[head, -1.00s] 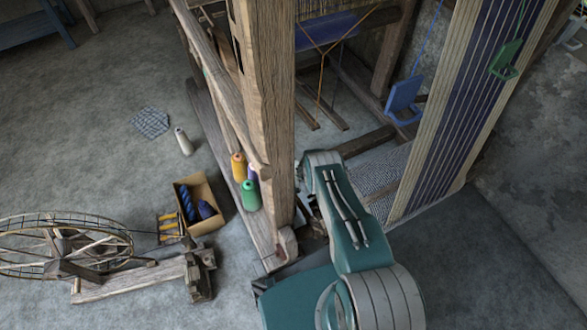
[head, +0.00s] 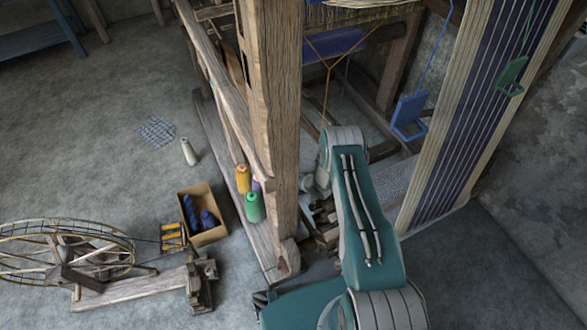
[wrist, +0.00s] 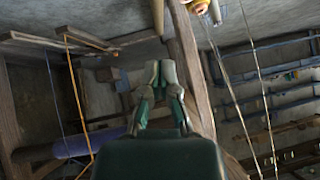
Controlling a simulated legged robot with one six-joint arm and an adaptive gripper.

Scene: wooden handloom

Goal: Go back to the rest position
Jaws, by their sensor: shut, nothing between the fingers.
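My gripper (wrist: 150,77) shows in the wrist view with its teal and grey fingers together and nothing between them. In the head view my teal arm reaches up from the bottom, just right of the loom's thick wooden post (head: 272,110). My gripper itself cannot be made out clearly there, in the dark area beside the post's foot. The wrist view looks across the wooden loom, with a beam (wrist: 188,65) close behind the fingers and an orange cord (wrist: 76,90) to their left.
Striped warp threads (head: 480,110) slope down at the right, with blue (head: 410,113) and green (head: 511,76) hanging pieces. Thread cones (head: 254,207), a cardboard box (head: 213,236) and a spinning wheel (head: 65,250) stand left of the post. The floor (head: 90,130) is open at upper left.

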